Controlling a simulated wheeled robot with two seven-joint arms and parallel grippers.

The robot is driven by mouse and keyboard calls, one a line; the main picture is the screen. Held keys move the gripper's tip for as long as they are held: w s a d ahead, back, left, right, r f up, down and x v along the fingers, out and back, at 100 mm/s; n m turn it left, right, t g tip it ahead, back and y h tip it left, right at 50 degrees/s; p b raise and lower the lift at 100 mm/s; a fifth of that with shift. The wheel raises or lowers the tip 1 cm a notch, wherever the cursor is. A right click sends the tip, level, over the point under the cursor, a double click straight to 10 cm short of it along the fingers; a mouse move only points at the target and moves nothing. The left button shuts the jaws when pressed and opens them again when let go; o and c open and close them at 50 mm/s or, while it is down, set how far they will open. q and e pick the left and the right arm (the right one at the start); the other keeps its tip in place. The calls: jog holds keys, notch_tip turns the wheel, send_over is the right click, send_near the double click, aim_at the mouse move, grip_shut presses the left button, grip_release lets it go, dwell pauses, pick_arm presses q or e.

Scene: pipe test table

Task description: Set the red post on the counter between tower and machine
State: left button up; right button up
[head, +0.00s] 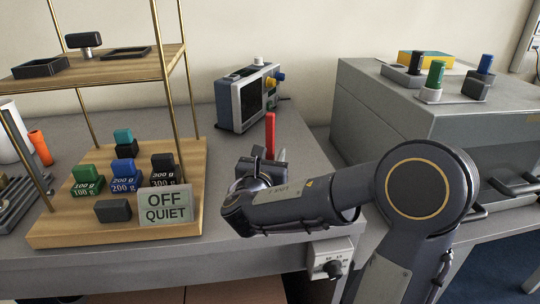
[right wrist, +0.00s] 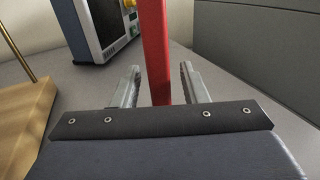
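The red post (head: 270,135) stands upright on the counter (head: 330,180), between the wooden tower (head: 120,220) with brass rods and the large grey machine (head: 440,110). My right gripper (head: 262,163) is at the post's lower part and hides its foot in the head view. In the right wrist view the red post (right wrist: 155,50) rises between the two fingers of my right gripper (right wrist: 160,75). A gap shows on each side of the post, so the fingers are open and apart from it. My left gripper is not in view.
A small instrument with a screen (head: 247,97) stands behind the post. An "OFF QUIET" sign (head: 165,206) and several labelled weights (head: 125,178) are on the tower's base. Colored knobs (head: 435,80) top the machine. A control box (head: 330,260) hangs at the counter's front edge.

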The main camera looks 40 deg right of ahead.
jog(key=v, duration=1.2)
jog(key=shift+r, duration=0.2)
